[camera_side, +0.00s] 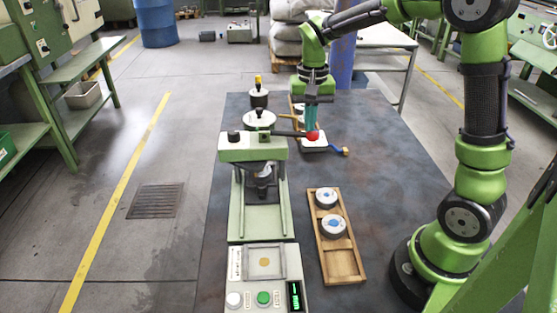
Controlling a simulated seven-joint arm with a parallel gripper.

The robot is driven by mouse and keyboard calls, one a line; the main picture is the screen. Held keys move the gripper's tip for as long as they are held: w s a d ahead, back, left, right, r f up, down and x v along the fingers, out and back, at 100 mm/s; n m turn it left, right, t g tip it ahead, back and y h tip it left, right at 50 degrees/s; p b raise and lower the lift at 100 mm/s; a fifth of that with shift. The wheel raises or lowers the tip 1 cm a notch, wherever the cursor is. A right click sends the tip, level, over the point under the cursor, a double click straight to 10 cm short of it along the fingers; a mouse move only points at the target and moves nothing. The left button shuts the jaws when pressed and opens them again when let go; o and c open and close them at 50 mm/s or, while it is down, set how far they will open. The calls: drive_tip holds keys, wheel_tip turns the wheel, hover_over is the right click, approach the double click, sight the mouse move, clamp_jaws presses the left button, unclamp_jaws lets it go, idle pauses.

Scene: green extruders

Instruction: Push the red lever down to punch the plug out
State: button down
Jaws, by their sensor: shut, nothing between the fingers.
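The red lever knob (312,136) is at the right end of a dark lever arm (286,133) that runs roughly level out from the green press (252,148). My gripper (312,124) points down right above the knob, with its fingers shut and empty. Its tips look at or very near the knob; I cannot tell whether they touch. A dark grey part (262,182) sits under the press head; the plug itself cannot be made out there.
A wooden tray (343,262) with two round grey parts with blue centres lies right of the press. A control box (264,277) with white and green buttons stands in front.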

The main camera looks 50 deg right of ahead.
drive_tip(key=shift+a, duration=0.1)
drive_tip(key=shift+r, duration=2.4)
drive_tip(key=shift+r, duration=2.55)
drive_tip(key=s+a+f+n+t+y, duration=0.2)
drive_tip(key=s+a+n+t, duration=0.3)
drive_tip(key=s+a, duration=0.5)
drive_tip(key=s+t, duration=0.2)
drive_tip(key=s, duration=0.2)
drive_tip(key=shift+s+a, duration=0.15)
drive_tip(key=shift+s, duration=0.1)
